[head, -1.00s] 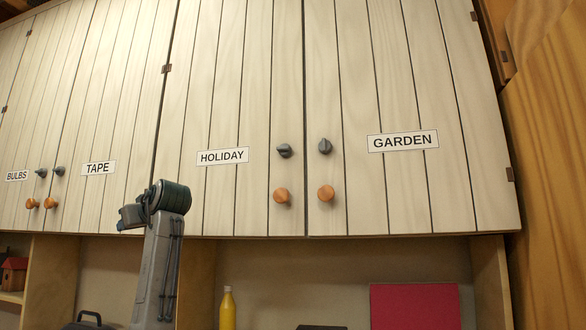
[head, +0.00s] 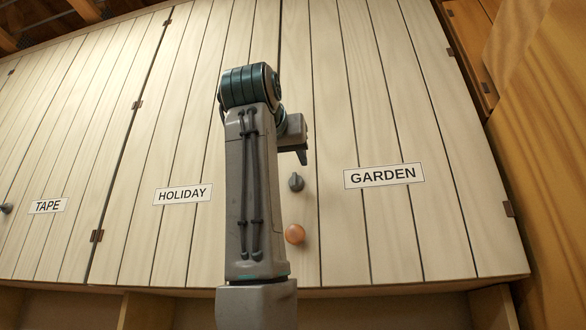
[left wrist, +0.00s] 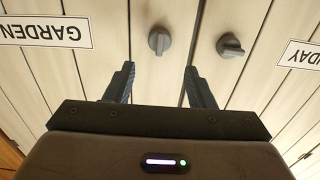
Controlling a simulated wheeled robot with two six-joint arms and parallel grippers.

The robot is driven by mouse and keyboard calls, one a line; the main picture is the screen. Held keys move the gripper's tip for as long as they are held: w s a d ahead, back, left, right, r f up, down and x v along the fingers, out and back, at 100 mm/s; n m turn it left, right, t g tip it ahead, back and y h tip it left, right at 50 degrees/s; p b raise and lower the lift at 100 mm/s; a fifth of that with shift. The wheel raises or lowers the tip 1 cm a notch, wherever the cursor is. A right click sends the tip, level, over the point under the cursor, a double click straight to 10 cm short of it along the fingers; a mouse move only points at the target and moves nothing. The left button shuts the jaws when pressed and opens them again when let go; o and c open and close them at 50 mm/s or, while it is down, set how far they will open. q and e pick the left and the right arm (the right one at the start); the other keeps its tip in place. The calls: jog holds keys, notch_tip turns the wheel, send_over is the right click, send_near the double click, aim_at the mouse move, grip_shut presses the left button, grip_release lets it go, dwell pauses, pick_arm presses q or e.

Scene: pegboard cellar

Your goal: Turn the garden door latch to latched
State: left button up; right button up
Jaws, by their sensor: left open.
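The garden door latch (head: 296,182) is a dark grey turn-knob on the cream plank door, left of the GARDEN label (head: 384,176). Its grip ridge stands roughly upright. My left gripper (head: 302,157) is just above it in the head view, partly hidden by my own arm. In the left wrist view, which is turned over, the garden latch (left wrist: 159,41) lies ahead of and between the spread fingers (left wrist: 160,82). The gripper is open, empty and apart from the latch. My right gripper is not in view.
A similar latch, turned more sideways, sits on the HOLIDAY door (left wrist: 229,46); my arm hides it in the head view. A round orange-brown knob (head: 295,234) is below the garden latch. A wooden panel (head: 545,170) stands at the right.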

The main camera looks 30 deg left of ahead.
aim_at(294, 174)
pick_arm(q)
jog(key=p+x, duration=0.1)
jog(key=x, duration=0.3)
jog(key=shift+w, duration=0.4)
jog(key=shift+w+a, duration=0.2)
jog(key=shift+w, duration=0.5)
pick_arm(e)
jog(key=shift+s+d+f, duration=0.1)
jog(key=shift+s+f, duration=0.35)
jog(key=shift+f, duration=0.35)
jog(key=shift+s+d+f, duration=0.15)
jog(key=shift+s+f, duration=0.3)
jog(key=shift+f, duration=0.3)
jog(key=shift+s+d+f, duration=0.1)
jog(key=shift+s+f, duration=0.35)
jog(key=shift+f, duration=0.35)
pick_arm(q)
jog(key=shift+s, duration=0.1)
jog(key=c, duration=1)
